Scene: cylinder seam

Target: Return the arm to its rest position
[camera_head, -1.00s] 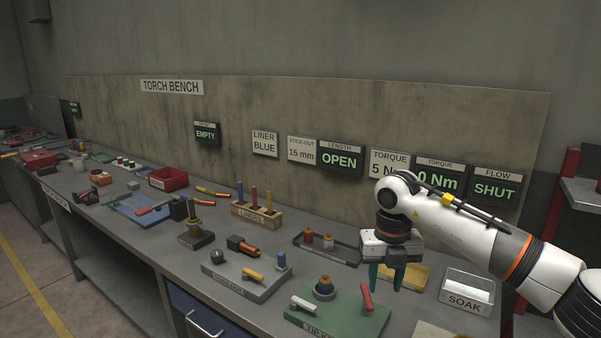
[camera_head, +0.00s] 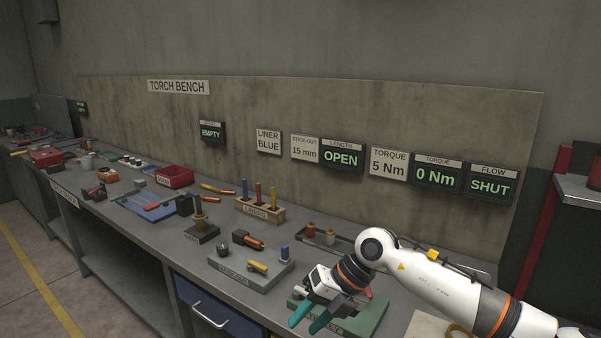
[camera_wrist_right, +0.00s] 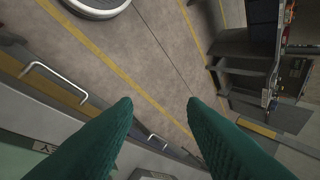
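My right gripper (camera_head: 308,318) has green fingers and hangs over the front edge of the bench (camera_head: 205,268), in front of the green fixture block (camera_head: 368,318). Its fingers are apart with nothing between them. In the right wrist view the two fingers of my right gripper (camera_wrist_right: 160,105) are spread, with floor visible between the tips. My right arm comes in from the lower right and covers part of the green block and the bench's right end. My left gripper is not in view.
A grey fixture block (camera_head: 250,275) lies left of the gripper. A liner rack (camera_head: 262,211), a dark tray (camera_head: 345,243) and a red bin (camera_head: 175,176) stand farther back. Wall signs line the backboard. Floor (camera_wrist_right: 160,60) is clear beyond the bench edge.

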